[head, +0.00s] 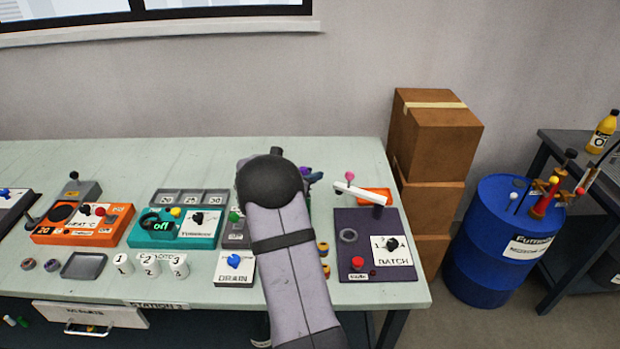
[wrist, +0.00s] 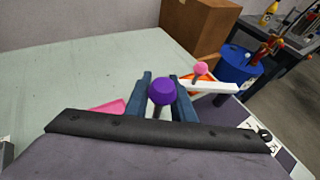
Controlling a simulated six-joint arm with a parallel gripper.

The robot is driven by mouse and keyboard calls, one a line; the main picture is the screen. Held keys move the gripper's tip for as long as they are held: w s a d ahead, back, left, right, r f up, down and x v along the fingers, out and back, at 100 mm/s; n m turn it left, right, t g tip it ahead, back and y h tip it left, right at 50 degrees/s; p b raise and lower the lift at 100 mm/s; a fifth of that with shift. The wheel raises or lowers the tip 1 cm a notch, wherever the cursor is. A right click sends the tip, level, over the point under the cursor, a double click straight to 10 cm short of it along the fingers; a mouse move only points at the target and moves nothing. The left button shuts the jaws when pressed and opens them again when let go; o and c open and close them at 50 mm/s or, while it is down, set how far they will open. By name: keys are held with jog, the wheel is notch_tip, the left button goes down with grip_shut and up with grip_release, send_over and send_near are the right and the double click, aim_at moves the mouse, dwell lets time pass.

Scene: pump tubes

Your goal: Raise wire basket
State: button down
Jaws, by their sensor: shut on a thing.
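My gripper (wrist: 161,82) shows in the wrist view with its two dark blue fingers on either side of a round purple knob (wrist: 162,93). The fingers are shut on the knob, which stands on a short stem. In the head view my arm covers most of the gripper, and only a bit of purple and dark blue shows past its right side. I cannot make out a wire basket in either view; the place behind my arm and below the knob is hidden.
Left are the DRAIN panel (head: 233,277) and teal timer box (head: 147,242). A pink piece (wrist: 107,107) lies left of the fingers. The rear bench (head: 330,153) is clear.

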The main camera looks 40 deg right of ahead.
jog(key=shift+w+d+r, duration=0.1)
jog(key=shift+w+r, duration=0.05)
jog(key=shift+r, duration=0.4)
jog(key=c, duration=1.6)
grip_release()
jog(key=shift+o, duration=0.2)
jog(key=shift+f, duration=0.1)
jog(key=shift+f, duration=0.1)
jog(key=b+v, duration=0.1)
jog(key=v, duration=0.6)
jog(key=shift+a, duration=0.25)
